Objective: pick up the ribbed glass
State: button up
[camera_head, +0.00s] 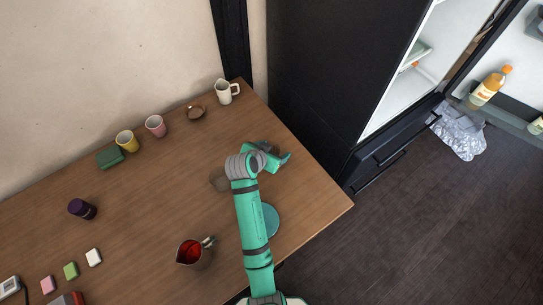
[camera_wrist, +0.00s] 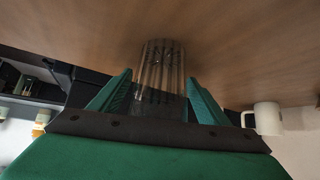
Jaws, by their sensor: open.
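The ribbed glass (camera_wrist: 162,68) is clear, with vertical ribs, and stands on the wooden table in the wrist view. My gripper (camera_wrist: 158,88) is open, with one teal finger on each side of the glass. The lower part of the glass in that view is behind the dark edge of my gripper's body. I cannot tell whether either finger touches it. In the head view my gripper (camera_head: 281,160) is low over the table's right part, and the glass there is mostly hidden by it.
A brownish round thing (camera_head: 219,179) is left of my arm. A pitcher of red liquid (camera_head: 192,254) stands near the front. A fridge is open right.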

jog(key=c, duration=1.2)
jog(key=shift+c, duration=0.2)
jog(key=shift+r, duration=0.1)
